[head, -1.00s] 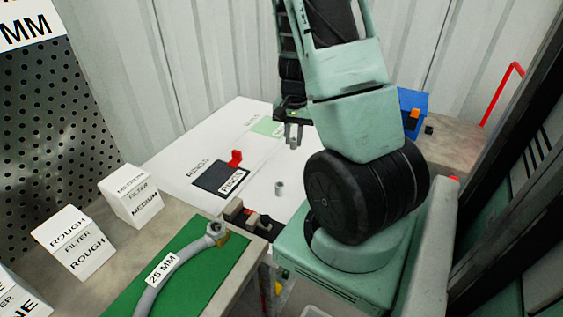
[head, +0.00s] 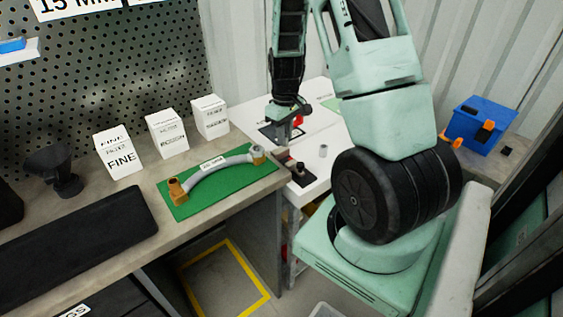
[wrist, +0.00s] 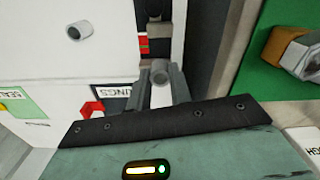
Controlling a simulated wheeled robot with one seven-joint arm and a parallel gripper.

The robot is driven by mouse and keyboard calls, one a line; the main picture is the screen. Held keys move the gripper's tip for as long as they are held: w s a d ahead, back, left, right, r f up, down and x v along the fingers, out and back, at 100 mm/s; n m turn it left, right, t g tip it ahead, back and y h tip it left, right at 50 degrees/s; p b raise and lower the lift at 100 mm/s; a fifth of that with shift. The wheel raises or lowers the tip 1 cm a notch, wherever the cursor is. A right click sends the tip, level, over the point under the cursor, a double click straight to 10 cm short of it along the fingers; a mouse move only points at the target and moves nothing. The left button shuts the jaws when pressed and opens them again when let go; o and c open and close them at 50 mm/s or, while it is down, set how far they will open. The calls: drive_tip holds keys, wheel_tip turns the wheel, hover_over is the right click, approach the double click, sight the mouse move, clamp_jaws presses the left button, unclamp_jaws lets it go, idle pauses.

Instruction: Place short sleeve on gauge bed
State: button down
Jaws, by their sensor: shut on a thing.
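My gripper (head: 286,134) is over the white table near the bench end. In the wrist view my gripper (wrist: 160,78) is shut on a small grey sleeve (wrist: 159,71), seen between the fingertips. In the head view the fixture (head: 296,170) is at the table edge beside the bench. The held sleeve appears apart from it, but the height gap is unclear. Another grey sleeve (head: 323,151) stands on the table; it also shows in the wrist view (wrist: 79,30).
A bench with a green mat (head: 185,206) carrying a hose (head: 220,168) adjoins the table. White filter boxes (head: 166,134) stand behind it. A red bracket (wrist: 93,108) is near my gripper, by a dark labelled mat. A blue bin (head: 474,124) is at the right.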

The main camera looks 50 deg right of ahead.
sight(285, 153)
drive_tip(key=shift+f, duration=3.6)
drive_tip(key=shift+f, duration=0.15)
drive_tip(key=c, duration=1.3)
unclamp_jaws()
